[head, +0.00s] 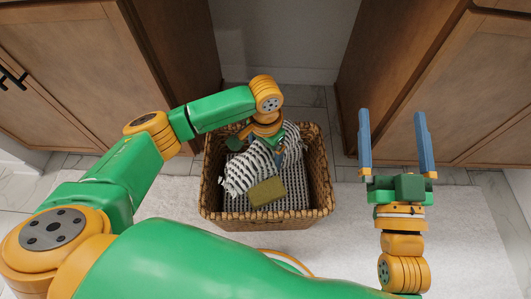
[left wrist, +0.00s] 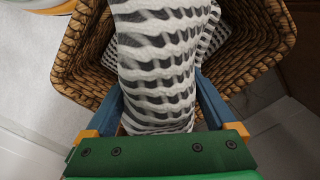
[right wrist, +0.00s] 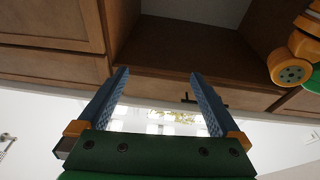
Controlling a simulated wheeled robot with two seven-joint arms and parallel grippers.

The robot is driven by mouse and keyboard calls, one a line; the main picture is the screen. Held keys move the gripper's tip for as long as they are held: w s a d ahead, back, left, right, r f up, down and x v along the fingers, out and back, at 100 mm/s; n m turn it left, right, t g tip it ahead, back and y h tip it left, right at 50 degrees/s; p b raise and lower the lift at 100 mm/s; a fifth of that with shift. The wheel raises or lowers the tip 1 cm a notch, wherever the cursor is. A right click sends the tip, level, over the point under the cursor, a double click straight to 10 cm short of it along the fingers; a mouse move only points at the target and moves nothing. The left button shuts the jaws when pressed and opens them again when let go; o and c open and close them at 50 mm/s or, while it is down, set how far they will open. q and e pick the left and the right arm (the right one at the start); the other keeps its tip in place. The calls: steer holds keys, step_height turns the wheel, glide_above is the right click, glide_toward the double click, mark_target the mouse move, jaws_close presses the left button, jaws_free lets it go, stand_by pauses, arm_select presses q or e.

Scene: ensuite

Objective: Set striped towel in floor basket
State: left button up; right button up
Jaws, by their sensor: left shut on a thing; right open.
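The striped towel (head: 250,170), black and white, is bunched up inside the woven floor basket (head: 211,190). In the left wrist view the towel (left wrist: 160,65) fills the space between my left gripper's fingers (left wrist: 160,112), with the basket rim (left wrist: 80,50) around it. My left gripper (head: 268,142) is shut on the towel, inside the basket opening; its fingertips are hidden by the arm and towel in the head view. My right gripper (head: 395,140) is open and empty, to the right of the basket. It also shows open in the right wrist view (right wrist: 160,85).
An olive-green block (head: 267,191) lies in the basket against the towel. The basket stands on a pale rug (head: 455,225) between wooden cabinets at left (head: 80,75) and right (head: 430,60). The rug is clear right of the basket.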

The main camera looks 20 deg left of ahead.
arm_select(q)
steer(key=shift+f, duration=0.55)
steer(key=o, duration=1.3)
arm_select(e)
steer(key=shift+w+d+f+g, duration=0.1)
steer(key=shift+f+g, duration=0.25)
steer(key=shift+f, duration=0.25)
steer(key=shift+w+d+f+g, duration=0.1)
steer(key=shift+f+g, duration=0.25)
steer(key=shift+f, duration=0.25)
